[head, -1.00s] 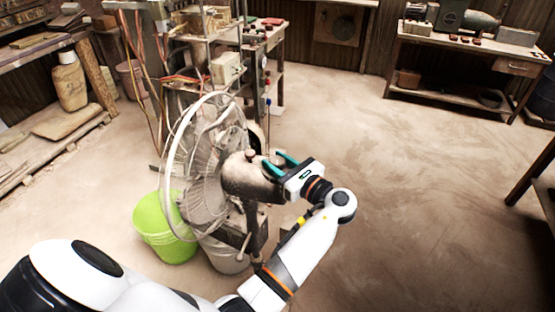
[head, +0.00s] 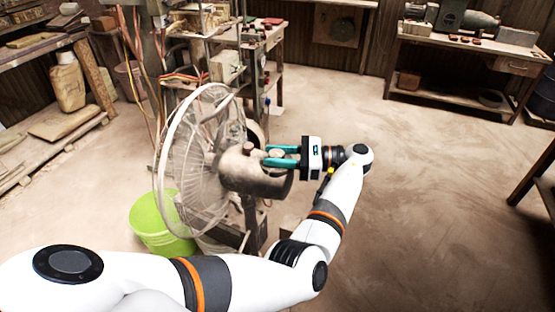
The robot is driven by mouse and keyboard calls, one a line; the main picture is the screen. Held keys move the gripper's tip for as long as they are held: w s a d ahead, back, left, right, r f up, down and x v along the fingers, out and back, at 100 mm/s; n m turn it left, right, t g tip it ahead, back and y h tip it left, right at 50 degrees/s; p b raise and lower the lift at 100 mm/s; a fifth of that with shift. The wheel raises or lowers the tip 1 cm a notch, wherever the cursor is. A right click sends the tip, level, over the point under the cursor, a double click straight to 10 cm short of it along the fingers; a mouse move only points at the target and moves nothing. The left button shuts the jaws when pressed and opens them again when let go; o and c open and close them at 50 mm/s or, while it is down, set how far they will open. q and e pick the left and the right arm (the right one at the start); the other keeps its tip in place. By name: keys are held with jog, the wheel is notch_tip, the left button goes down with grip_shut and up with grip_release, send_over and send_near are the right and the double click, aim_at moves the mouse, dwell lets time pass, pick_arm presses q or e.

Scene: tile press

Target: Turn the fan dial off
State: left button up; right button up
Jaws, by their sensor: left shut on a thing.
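The fan (head: 200,165) stands upright on a stand, its round wire cage facing left and its brown, worn motor housing (head: 238,172) facing right. A small knob (head: 248,147) sits on top of the housing. My left gripper (head: 267,156) reaches in from the right at the rear of the housing, its teal fingers level and pointing left. It is shut on the fan dial, a small round part (head: 276,154) mostly hidden between the fingers. The dial's setting cannot be read. My right gripper is not in view.
A green bucket (head: 160,225) stands on the floor at the fan's lower left. A cluttered press frame with cables (head: 150,75) rises behind the fan. A workbench (head: 470,55) is at the back right. The floor right of the fan is clear.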

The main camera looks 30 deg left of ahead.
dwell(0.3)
pick_arm(q)
jog(key=o, duration=0.9)
jog(key=shift+o, duration=0.4)
jog(key=shift+a, duration=0.1)
